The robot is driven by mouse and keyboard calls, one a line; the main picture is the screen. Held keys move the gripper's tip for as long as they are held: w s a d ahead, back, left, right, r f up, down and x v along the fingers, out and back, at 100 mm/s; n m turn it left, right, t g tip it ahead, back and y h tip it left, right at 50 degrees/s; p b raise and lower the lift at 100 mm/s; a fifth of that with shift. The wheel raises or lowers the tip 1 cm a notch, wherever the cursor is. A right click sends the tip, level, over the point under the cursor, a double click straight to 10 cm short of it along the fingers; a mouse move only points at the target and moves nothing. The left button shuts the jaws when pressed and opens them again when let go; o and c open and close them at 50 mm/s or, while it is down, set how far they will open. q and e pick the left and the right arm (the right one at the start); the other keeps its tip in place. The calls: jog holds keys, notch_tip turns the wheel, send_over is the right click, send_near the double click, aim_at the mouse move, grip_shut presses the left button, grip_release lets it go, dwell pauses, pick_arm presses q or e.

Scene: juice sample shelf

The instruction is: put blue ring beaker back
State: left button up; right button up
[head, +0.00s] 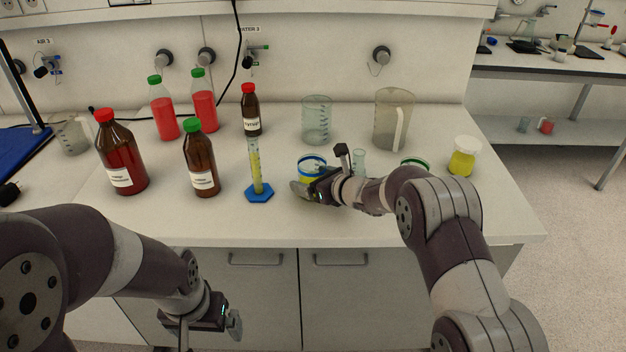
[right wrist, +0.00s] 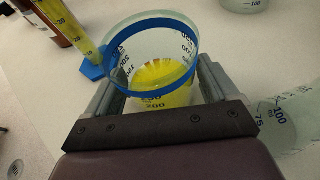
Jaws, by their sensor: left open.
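The blue ring beaker (head: 311,162) is a clear beaker with a blue band at its rim and yellow liquid inside. It is over the front middle of the counter, partly hidden by my right gripper (head: 308,188). In the right wrist view the beaker (right wrist: 152,62) is between the two fingers of my right gripper (right wrist: 158,88), which lie against its sides. The beaker looks roughly upright; whether its base touches the counter is hidden. My left gripper (head: 234,322) is open and empty, low in front of the cabinet doors.
A yellow-filled cylinder on a blue hexagonal base (head: 259,192) stands just left of the beaker. A small clear beaker (head: 358,161), a green-rimmed beaker (head: 415,162) and a yellow-filled jar (head: 463,160) are to the right. Brown bottles (head: 201,163) stand left; a large jug (head: 393,118) stands behind.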

jog(key=shift+o, duration=0.5)
jog(key=shift+r, duration=0.15)
jog(key=shift+r+p, duration=0.2)
jog(key=shift+p, duration=0.15)
jog(key=b+v, duration=0.1)
jog(key=v, duration=1.1)
jog(key=shift+f+b, duration=0.15)
jog(key=shift+b, duration=0.2)
jog(key=s+f+n+g+h, duration=0.1)
jog(key=s+f+n+g, duration=0.2)
jog(key=s+n, duration=0.35)
jog(key=s+f+n+g+h, duration=0.1)
jog(key=s+f+n+g, duration=0.1)
jog(key=s+n+g, duration=0.35)
jog(key=s+d+f+n+h, duration=0.1)
jog(key=s+d+n+h, duration=0.2)
jog(key=s+d+n, duration=0.2)
jog(key=s+d+f+n+h, duration=0.1)
jog(key=s+d+n+h, duration=0.2)
jog(key=s+d+n, duration=0.3)
jog(key=s+n, duration=0.5)
jog(key=s, duration=0.1)
jog(key=shift+h, duration=0.4)
jog(key=shift+g, duration=0.25)
